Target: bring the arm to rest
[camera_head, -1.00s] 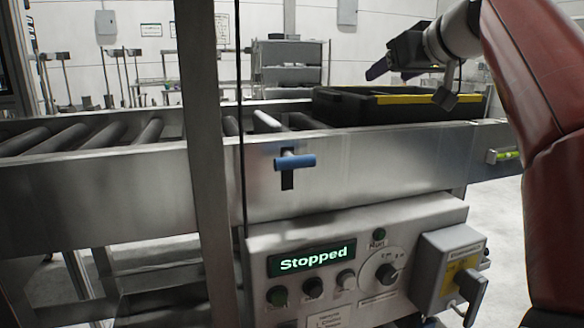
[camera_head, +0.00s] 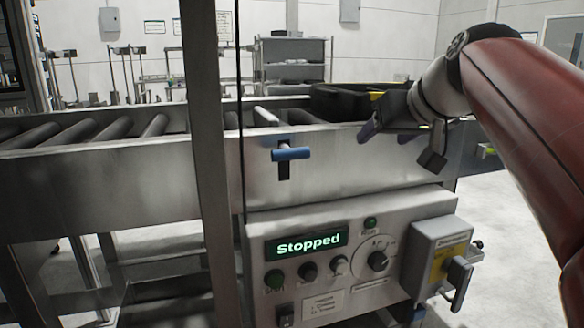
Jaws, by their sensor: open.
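My gripper (camera_head: 385,131) is at the end of my red and grey arm, on the right of the picture. It is open, and nothing shows between its fingers. It hangs just in front of the conveyor's right part, and it hides part of the black crate (camera_head: 340,103) behind it. The crate sits on the conveyor and has some yellow on its rim.
The metal conveyor frame (camera_head: 100,177) with rollers (camera_head: 108,130) crosses the view. A blue-handled lever (camera_head: 291,153) sticks out of its side. Below is a control panel (camera_head: 350,216) reading "Stopped". A metal post (camera_head: 205,165) stands at left. A grey rack (camera_head: 291,60) stands behind.

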